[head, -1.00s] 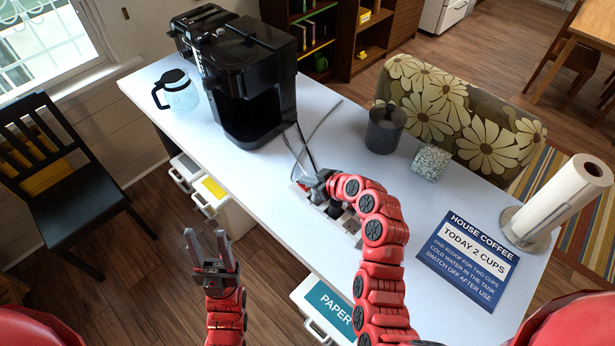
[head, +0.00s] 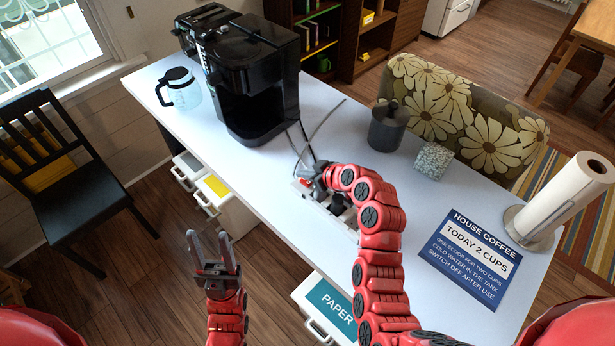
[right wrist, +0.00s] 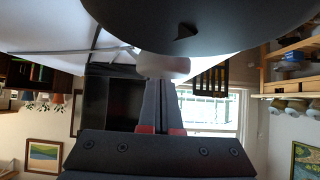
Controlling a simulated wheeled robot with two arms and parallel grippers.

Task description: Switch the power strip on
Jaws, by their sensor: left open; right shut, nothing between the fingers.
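The power strip (head: 345,212) is a pale strip with dark plugs in it, lying near the front edge of the white table. A small red spot, seemingly its switch (head: 304,183), shows at its far-left end. My right gripper (head: 311,178) is shut and empty, right beside that end; I cannot tell whether it touches. My right arm hides part of the strip. In the right wrist view the shut fingers (right wrist: 158,100) point at a pale surface. Whether the switch is on cannot be told. My left gripper (head: 210,245) is open and empty, off the table's front edge.
A black coffee maker (head: 250,80) and glass carafe (head: 180,92) stand at the back left. Grey cables (head: 322,130) run to the strip. A dark canister (head: 387,128), speckled cube (head: 433,162), blue sign (head: 470,260) and paper roll (head: 565,205) stand or lie to the right.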

